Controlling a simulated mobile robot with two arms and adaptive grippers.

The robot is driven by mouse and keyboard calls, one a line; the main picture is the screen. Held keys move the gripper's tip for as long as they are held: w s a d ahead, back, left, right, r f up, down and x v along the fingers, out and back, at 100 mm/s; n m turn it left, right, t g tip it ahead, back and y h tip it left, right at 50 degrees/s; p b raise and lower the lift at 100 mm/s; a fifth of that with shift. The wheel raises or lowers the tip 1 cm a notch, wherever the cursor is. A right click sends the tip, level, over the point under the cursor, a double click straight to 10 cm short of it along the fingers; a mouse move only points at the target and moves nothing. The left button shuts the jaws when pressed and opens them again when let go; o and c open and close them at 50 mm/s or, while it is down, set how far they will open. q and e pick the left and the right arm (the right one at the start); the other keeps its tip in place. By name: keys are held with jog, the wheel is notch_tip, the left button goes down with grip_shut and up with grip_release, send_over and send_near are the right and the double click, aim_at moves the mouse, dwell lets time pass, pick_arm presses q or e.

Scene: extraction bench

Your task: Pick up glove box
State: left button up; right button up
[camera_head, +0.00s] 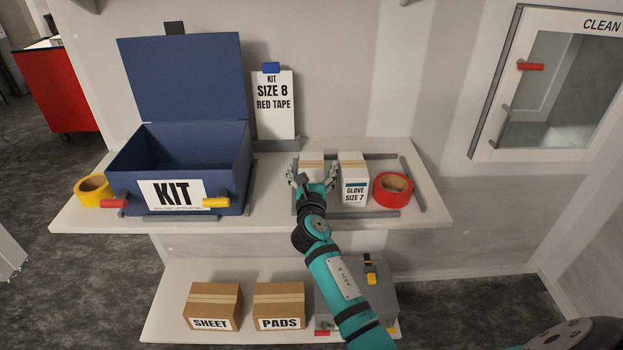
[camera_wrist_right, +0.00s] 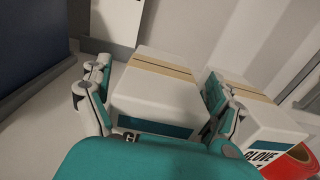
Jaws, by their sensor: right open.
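Two white glove boxes with tan tape stand side by side on the upper shelf. The right one (camera_head: 354,180) reads "GLOVE SIZE 7". The left one (camera_head: 311,165) is mostly hidden behind my right gripper, and its label is not readable. My right gripper (camera_head: 311,180) is open at the left box. In the right wrist view the left box (camera_wrist_right: 158,95) sits between the spread fingers of my gripper (camera_wrist_right: 160,105), one finger on each side. The right finger is in the gap beside the other box (camera_wrist_right: 262,118). Contact cannot be told. My left gripper is not in view.
An open blue KIT box (camera_head: 240,180) stands left on the shelf (camera_head: 270,205), with yellow tape (camera_head: 93,189) beside it. Red tape (camera_head: 393,188) is close right of the boxes. A card (camera_head: 274,105) behind reads "KIT SIZE 8 RED TAPE". Low grey rails (camera_head: 405,172) border the boxes.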

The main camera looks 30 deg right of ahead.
jog(key=shift+w, duration=0.2)
jog(key=shift+s, duration=0.1)
jog(key=shift+c, duration=1.1)
jog(key=c, duration=1.1)
jog(key=shift+r, duration=0.1)
jog(key=shift+c, duration=0.5)
